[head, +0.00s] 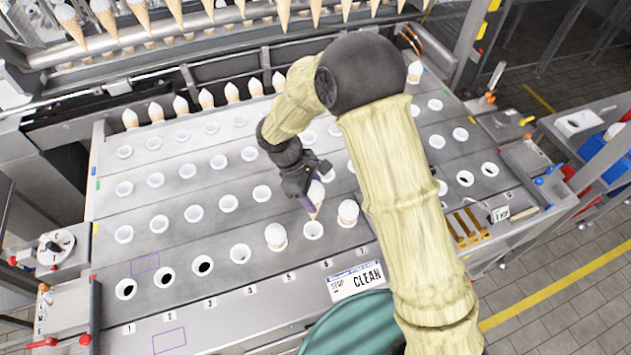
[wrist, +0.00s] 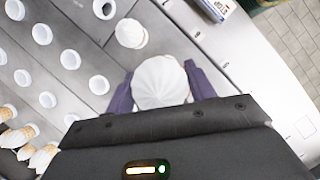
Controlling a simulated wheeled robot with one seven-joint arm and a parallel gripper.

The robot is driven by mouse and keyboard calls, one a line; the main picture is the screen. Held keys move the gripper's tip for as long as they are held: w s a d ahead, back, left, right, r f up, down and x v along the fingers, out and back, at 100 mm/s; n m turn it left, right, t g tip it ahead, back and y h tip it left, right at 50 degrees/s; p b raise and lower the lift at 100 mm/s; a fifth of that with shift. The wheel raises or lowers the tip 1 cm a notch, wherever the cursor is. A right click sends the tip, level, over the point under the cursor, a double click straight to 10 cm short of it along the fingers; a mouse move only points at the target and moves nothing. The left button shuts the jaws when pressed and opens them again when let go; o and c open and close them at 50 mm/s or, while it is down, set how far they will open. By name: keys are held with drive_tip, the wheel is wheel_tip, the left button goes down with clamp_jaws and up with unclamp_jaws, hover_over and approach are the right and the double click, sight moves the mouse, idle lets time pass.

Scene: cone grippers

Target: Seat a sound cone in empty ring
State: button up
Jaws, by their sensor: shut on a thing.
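My gripper (head: 308,196) has purple fingers and is shut on a cone (head: 316,209) with a white top, held upright or nearly so. In the wrist view the held cone's white top (wrist: 160,82) sits between the two fingers, and its lower part is hidden. In the head view the cone's tip is just above or at the far edge of a white empty ring (head: 313,231) in the front row; I cannot tell whether it touches. A seated cone (head: 276,238) stands left of this ring and another seated cone (head: 348,214) stands right of it.
More empty rings (head: 240,254) fill the slatted deck, and some at the front left show dark holes (head: 165,278). Several cones (head: 206,99) stand along the back. My arm hides part of the right side.

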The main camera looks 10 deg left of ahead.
drive_tip(key=shift+s, duration=0.2)
drive_tip(key=shift+w+f+b, duration=0.15)
drive_tip(key=shift+f+b, duration=1.75)
drive_tip(key=shift+f, duration=0.55)
drive_tip(key=shift+s+a+f+b, duration=0.1)
drive_tip(key=shift+s+f+b, duration=0.15)
drive_tip(key=shift+f+b, duration=0.4)
drive_tip(key=shift+w+f+b, duration=0.2)
drive_tip(key=shift+f+b, duration=0.55)
drive_tip(key=shift+f, duration=0.5)
drive_tip(key=shift+s+f+b, duration=0.15)
drive_tip(key=shift+f+b, duration=0.2)
drive_tip(key=shift+f, duration=0.1)
drive_tip(key=shift+f+b, duration=1.55)
drive_tip(key=shift+f, duration=0.9)
drive_tip(key=o, duration=0.8)
